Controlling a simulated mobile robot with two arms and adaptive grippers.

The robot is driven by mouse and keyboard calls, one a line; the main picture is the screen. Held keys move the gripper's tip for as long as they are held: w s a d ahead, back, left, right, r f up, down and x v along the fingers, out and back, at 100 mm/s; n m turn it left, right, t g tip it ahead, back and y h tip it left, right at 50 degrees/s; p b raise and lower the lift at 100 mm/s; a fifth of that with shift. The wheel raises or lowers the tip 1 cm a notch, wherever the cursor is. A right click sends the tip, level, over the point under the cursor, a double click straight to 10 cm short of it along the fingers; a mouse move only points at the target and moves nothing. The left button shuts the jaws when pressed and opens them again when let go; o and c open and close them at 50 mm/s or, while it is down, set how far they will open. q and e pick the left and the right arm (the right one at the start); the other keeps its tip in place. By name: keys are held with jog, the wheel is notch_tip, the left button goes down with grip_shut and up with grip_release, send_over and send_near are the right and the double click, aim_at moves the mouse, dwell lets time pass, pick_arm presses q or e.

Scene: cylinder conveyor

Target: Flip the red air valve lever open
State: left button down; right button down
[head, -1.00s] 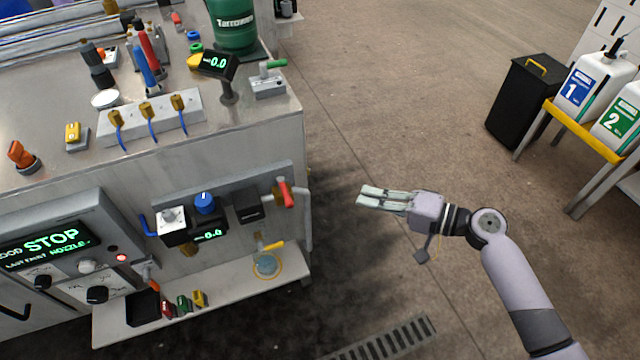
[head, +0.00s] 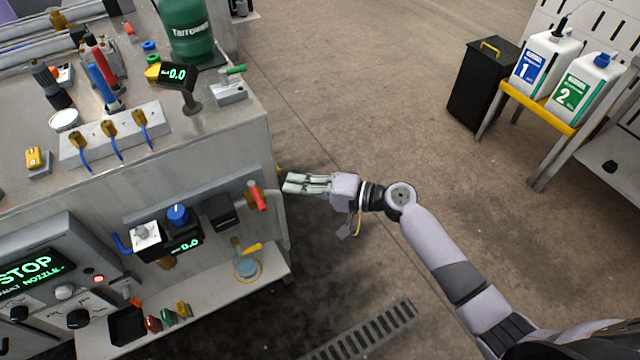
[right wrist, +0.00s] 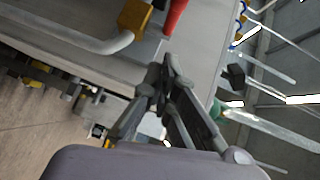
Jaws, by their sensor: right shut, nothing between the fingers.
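The red air valve lever (head: 257,197) sits on a brass valve body at the right end of the grey panel on the bench front. It points down and slightly right. In the right wrist view the red lever (right wrist: 175,15) shows at the top, beside the brass body (right wrist: 135,16). My right gripper (head: 284,184) is shut and empty, a short gap to the right of the lever in the head view. In the right wrist view its fingertips (right wrist: 167,58) meet just below the lever, seemingly apart from it. My left gripper is not in view.
A grey pipe (head: 281,218) runs down from the valve at the bench corner, close to my gripper. A blue knob (head: 178,214) and a gauge reading 0.0 (head: 187,246) are left of it. A lower shelf (head: 215,306) juts out below.

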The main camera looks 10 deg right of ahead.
aim_at(258, 199)
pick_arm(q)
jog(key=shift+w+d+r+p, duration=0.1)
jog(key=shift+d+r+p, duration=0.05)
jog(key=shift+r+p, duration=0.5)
pick_arm(e)
jog(key=a, duration=0.2)
jog(key=s+a+f, duration=0.1)
jog(key=a, duration=0.1)
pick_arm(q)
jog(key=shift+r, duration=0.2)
pick_arm(e)
jog(key=shift+s+r, duration=0.1)
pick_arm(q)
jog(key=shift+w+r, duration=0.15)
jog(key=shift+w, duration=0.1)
pick_arm(e)
jog(key=shift+s+a+m+t+h, duration=0.15)
jog(key=shift+m+t+h, duration=0.15)
jog(key=shift+m+t, duration=0.15)
